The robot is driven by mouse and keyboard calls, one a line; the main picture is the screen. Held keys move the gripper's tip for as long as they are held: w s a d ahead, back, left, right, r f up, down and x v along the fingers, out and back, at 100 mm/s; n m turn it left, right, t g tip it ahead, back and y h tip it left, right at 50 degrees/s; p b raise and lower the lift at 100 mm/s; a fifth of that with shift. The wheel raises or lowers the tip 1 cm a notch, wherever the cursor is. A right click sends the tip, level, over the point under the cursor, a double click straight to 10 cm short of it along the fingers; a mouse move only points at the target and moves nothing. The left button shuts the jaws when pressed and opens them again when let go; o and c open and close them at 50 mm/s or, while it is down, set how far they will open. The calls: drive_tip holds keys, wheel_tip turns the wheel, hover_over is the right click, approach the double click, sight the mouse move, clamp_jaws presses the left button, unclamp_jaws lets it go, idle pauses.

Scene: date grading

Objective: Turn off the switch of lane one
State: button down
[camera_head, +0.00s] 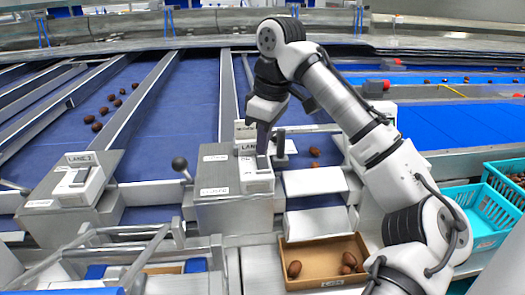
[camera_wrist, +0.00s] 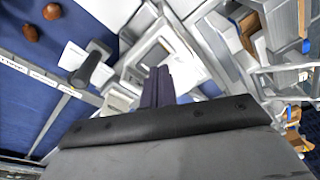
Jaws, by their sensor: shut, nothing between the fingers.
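A grey switch box (camera_head: 220,197) in the middle of the head view bears a white switch unit (camera_head: 257,182) with a label that begins "LANE"; its number is hidden or too small to read. My gripper (camera_head: 262,150) points down at this unit, its dark fingers closed and empty, with the tips at or just above the rocker. I cannot tell whether they touch. In the wrist view the shut fingers (camera_wrist: 157,88) lie over the white switch frame (camera_wrist: 172,45). The rocker is mostly hidden, so its position is unclear. Another lane switch (camera_head: 80,180) is on a similar box at left.
A black-knobbed lever (camera_head: 180,165) stands left of the middle box. Blue belts carry brown dates (camera_head: 97,127). A cardboard box (camera_head: 325,246) with dates sits below, and turquoise crates (camera_head: 480,212) stand at right.

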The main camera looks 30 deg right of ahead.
sight(264, 165)
wheel_tip(264, 165, up, 4)
drive_tip(key=p, duration=0.4)
drive_tip(key=shift+f, duration=0.1)
idle(0.5)
